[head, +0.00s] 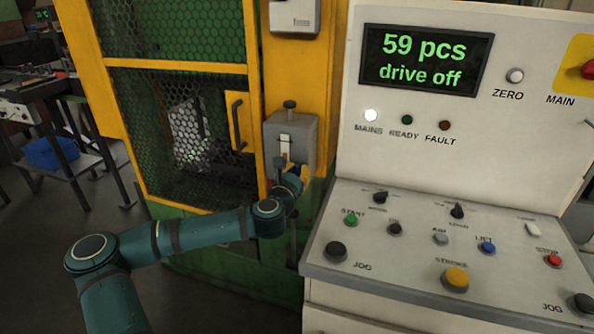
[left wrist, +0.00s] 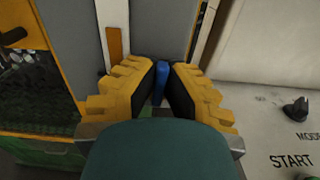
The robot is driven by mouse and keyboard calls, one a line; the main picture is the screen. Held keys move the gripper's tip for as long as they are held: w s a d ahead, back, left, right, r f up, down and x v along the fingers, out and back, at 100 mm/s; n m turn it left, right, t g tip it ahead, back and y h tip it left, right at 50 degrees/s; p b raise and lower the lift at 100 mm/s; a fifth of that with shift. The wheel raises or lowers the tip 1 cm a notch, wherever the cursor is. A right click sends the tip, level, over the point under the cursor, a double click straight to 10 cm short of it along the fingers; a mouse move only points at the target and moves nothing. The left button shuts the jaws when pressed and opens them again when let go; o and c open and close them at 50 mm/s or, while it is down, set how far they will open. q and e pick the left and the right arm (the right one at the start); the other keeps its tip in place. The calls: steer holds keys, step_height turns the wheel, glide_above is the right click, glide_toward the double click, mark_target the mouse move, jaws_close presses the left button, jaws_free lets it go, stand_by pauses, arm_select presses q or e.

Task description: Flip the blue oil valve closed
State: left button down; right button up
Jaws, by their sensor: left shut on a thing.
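The blue oil valve handle (left wrist: 161,78) stands upright between the two yellow fingers of my left gripper (left wrist: 160,88) in the left wrist view. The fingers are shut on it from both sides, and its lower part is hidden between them. In the head view my left gripper (head: 288,172) is at the lower front of a grey box (head: 303,135) with a pale sight strip and a black cap. There the wrist and fingers largely hide the valve. My right gripper is in neither view.
A control panel (head: 400,245) with knobs, buttons and a display reading "59 pcs drive off" (head: 425,60) stands close on the right. A blue bin (head: 48,152) sits further left.

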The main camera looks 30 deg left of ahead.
arm_select(q)
steer(key=shift+w+d+f+m+p, duration=0.1)
steer(key=shift+d+f+m+p, duration=0.15)
steer(key=shift+m, duration=2.65)
steer(key=shift+w+d+f+m+p, duration=0.15)
steer(key=shift+d+f+m, duration=0.2)
steer(key=shift+m, duration=2.55)
steer(key=shift+d+f+m+p, duration=0.2)
steer(key=shift+d+f+m, duration=0.1)
steer(key=shift+m, duration=2.6)
steer(key=c, duration=1.1)
jaws_free()
steer(key=shift+o, duration=0.2)
steer(key=shift+f, duration=0.1)
steer(key=shift+s, duration=0.1)
